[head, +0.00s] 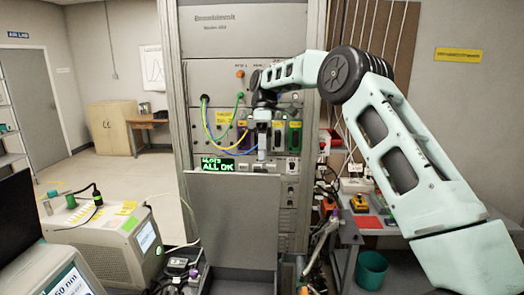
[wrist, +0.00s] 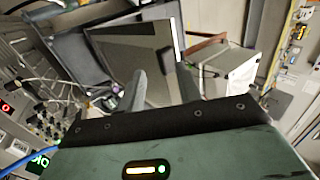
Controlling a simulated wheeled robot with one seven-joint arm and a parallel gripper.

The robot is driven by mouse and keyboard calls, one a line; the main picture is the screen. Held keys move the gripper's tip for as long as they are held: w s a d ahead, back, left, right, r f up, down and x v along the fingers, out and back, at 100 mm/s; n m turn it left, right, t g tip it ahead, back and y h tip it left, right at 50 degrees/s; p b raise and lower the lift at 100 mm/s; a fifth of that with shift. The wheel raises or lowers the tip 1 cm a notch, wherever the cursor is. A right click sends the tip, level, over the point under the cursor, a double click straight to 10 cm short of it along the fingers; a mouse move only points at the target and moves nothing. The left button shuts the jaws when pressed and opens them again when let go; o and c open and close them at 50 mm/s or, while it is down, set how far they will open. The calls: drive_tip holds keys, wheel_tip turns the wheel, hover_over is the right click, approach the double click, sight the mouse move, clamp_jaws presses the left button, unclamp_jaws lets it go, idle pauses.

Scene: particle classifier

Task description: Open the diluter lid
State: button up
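A large flat grey panel (head: 232,222) stands upright at the front of the equipment rack in the head view; it may be the diluter lid, but no label confirms this. My gripper (head: 262,155) points down just above and behind the panel's top edge, close to the rack face. In the wrist view its two fingers (wrist: 163,86) stand apart, with no held object visible. A grey panel (wrist: 135,62) with a dark edge shows beyond the fingers. I cannot tell whether a fingertip touches it.
The rack (head: 220,75) has cables and a green display (head: 217,164) near my gripper. A white instrument box (head: 118,240) stands at the left. A cluttered bench (head: 362,225) and a teal bin (head: 371,269) are at the right. Open floor lies at the back left.

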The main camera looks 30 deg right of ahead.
drive_tip(key=shift+a+v, duration=0.2)
drive_tip(key=shift+v, duration=1.1)
drive_tip(key=shift+s+r, duration=0.1)
drive_tip(key=shift+r, duration=0.05)
